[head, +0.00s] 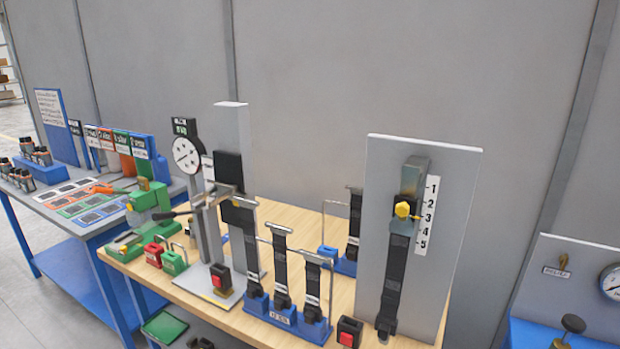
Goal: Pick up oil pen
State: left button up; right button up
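I cannot pick out an oil pen for certain in the head view. Neither of my grippers is in view. The wooden-topped table (268,322) holds a blue stand (285,318) with several upright black strap-like pieces (281,267). A grey upright panel (452,190) carries another black strap (393,280), a yellow knob (403,209) and a white scale numbered 1 to 5 (427,215). An orange tool (102,188) lies on the blue-framed table (62,211) to the left.
A round dial gauge (186,154) stands on a post behind a green bench device (147,196). Red (153,254) and green (174,263) blocks sit near the table's left edge. A box with a red button (348,333) is at the front. A grey wall closes the back.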

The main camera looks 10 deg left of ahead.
aim_at(190, 220)
jog(key=i+j+u, duration=0.85)
jog(key=k+l, duration=0.1)
